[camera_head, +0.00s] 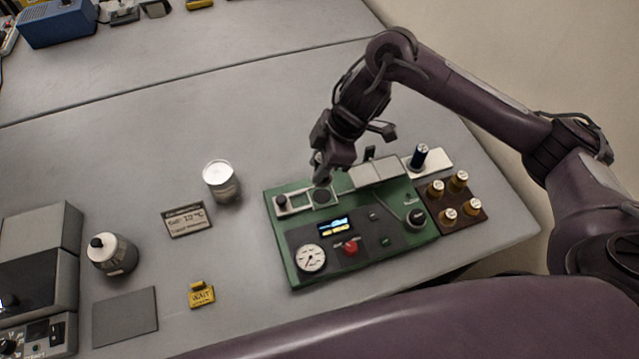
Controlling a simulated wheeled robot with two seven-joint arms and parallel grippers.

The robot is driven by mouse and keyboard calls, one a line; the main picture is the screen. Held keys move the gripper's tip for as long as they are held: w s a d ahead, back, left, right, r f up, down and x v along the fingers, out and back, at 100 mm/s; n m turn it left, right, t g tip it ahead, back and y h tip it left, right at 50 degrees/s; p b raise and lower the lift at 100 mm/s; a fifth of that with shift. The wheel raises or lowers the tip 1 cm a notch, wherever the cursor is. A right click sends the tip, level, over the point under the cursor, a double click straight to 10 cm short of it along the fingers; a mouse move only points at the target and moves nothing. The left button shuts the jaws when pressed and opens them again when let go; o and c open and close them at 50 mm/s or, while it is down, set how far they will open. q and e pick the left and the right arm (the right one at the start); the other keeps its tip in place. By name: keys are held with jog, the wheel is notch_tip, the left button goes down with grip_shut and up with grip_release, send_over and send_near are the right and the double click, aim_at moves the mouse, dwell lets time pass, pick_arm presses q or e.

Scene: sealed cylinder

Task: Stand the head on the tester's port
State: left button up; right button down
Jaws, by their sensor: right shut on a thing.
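The green tester (285,257) lies on the grey bench in the middle right, with a round gauge, a lit display and a red button. Its port looks like the dark round spot (322,196) on the pale strip at its back left. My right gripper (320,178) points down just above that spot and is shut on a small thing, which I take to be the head. The fingers hide most of the head, so I cannot tell whether it touches the port or stands upright. My left gripper is out of view.
A white-topped can (221,182) and a sign (187,219) stand left of the tester.

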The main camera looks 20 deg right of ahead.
notch_tip(320, 180, down, 8)
jog(key=shift+r+b, duration=0.25)
jog(key=shift+b, duration=0.4)
jog(key=c, duration=1.1)
grip_release()
jog(key=shift+f, duration=0.15)
jog(key=shift+r, duration=0.25)
jog(key=p+v, duration=0.1)
jog(key=v, duration=1)
jog(key=shift+d+r, duration=0.2)
jog(key=shift+r, duration=0.15)
jog(key=shift+s, duration=0.1)
